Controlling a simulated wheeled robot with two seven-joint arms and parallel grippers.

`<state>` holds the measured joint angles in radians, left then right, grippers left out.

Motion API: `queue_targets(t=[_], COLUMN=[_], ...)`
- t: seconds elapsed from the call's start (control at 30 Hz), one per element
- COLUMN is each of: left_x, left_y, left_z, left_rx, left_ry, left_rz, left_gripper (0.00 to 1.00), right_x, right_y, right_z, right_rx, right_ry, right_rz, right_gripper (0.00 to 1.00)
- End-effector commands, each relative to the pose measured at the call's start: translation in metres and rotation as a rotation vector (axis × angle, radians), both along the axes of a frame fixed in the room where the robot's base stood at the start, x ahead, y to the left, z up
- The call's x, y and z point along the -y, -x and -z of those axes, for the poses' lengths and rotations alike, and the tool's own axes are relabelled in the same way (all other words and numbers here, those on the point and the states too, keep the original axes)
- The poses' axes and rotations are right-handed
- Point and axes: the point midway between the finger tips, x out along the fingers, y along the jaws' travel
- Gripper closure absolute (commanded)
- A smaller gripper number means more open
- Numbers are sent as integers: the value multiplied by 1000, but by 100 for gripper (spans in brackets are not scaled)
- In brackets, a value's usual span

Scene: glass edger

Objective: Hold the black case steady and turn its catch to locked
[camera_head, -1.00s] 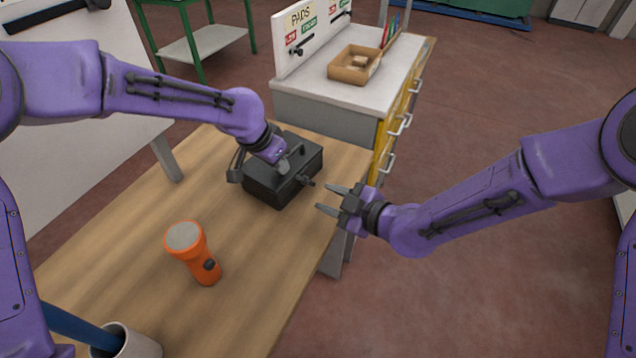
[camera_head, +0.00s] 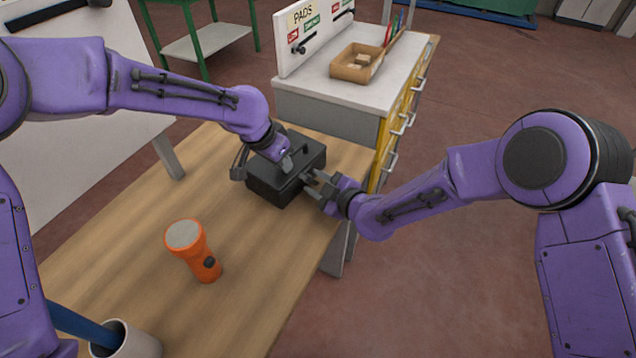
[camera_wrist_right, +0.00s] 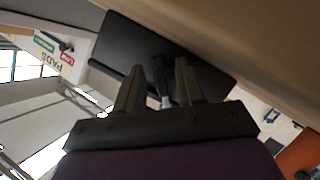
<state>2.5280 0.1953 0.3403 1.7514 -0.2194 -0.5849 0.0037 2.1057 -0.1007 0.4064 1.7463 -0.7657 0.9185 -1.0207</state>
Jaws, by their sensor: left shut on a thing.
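The black case (camera_head: 268,187) sits on the wooden table near its right edge; in the right wrist view (camera_wrist_right: 130,40) it fills the upper middle. My left gripper (camera_head: 287,165) reaches down onto the case from above and is shut on it; its fingertips are partly hidden. The dark catch (camera_wrist_right: 161,75) sticks out from the case side facing my right gripper (camera_head: 313,184). The right fingers stand open on either side of the catch, and the right wrist view shows a gap at the left finger. The catch's exact turn angle is hard to tell.
An orange flashlight (camera_head: 194,250) stands on the table (camera_head: 130,235) in front of the case. A cup (camera_head: 128,341) with a blue handle is at the near left.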

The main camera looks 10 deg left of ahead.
Motion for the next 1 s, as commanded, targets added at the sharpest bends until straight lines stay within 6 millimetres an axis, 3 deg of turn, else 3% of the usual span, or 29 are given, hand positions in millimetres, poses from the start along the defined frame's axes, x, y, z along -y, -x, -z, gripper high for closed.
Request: queue_targets(t=[0.17, 0.3, 0.67, 1.0], left_x=[0, 0, 0, 0], left_y=[0, 0, 0, 0], left_z=[0, 0, 0, 0], left_rx=[0, 0, 0, -1], left_ry=[0, 0, 0, -1], left_rz=[0, 0, 0, 1], left_gripper=[100, 100, 100, 100], right_x=[0, 0, 0, 1], right_y=[0, 0, -1, -2], right_z=[0, 0, -1, -1], right_rx=[0, 0, -39, -239], right_ry=[0, 0, -25, -139], right_rz=[0, 0, -1, 0], right_gripper=[62, 100, 100, 100])
